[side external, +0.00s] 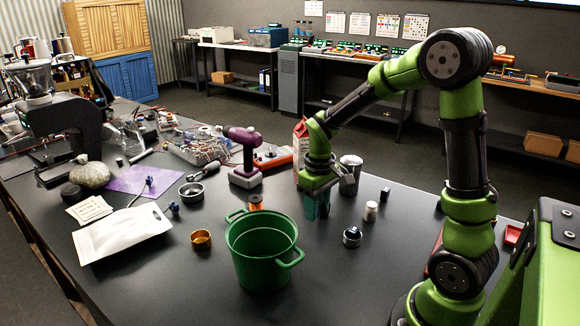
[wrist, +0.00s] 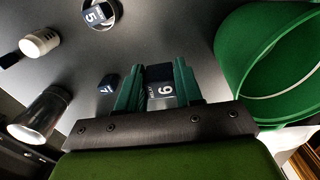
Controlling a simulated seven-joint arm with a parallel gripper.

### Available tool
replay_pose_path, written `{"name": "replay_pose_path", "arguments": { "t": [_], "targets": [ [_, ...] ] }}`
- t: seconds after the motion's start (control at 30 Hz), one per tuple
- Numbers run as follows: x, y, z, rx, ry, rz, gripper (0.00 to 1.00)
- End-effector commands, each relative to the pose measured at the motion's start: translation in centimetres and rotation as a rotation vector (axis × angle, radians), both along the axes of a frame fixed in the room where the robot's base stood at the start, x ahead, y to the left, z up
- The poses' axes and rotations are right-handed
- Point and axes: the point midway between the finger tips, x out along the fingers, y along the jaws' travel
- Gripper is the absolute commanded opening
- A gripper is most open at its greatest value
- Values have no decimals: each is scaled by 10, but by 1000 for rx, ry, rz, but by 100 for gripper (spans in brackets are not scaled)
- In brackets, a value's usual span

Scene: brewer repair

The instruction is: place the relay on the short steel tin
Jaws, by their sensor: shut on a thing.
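My gripper (side external: 317,212) is shut on a dark relay block marked "6" (wrist: 160,88), held between its green fingers. The fingers point down, low over the table behind the green bucket; any gap under the relay is hard to tell. A short steel tin (side external: 352,241) stands on the table to the right of my gripper, apart from it. In the wrist view the tin (wrist: 115,22) is at the top, partly cut off, with a dark block marked "5" (wrist: 97,15) in or on it. Another small dark blue block (wrist: 108,83) lies beside my left finger.
A green bucket (side external: 262,262) stands close, left of my gripper. A taller steel cup (side external: 351,172), a white bottle (side external: 371,211) and a black block (side external: 385,193) are to the right. The front-right table is clear.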

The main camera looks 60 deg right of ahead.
Motion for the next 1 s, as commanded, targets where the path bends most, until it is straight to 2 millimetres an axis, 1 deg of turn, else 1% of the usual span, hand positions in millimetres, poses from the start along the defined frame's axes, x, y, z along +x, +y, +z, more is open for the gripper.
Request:
{"name": "replay_pose_path", "arguments": {
  "t": [0.03,0.07,0.17,0.2,0.3,0.4,0.43,0.5,0.57,0.67,0.73,1.0],
  "targets": [
    [-2,-16,5,-5,-10,-43,6],
    [-3,-26,9,-9,-14,-71,6],
    [-11,-66,21,-17,-24,-195,6],
    [-16,-83,26,-21,-27,-251,6],
    [-33,-121,41,-25,-28,-388,6],
    [-49,-151,55,-24,-26,-505,6],
    [-54,-158,59,-24,-24,-535,6],
    [-63,-170,67,-20,-21,-594,6],
    [-67,-176,73,-15,-16,-632,6],
    [-62,-178,76,-4,-4,-646,6],
    [-54,-186,74,0,3,-650,6],
    [-6,-235,66,1,3,-648,6]
  ]
}}
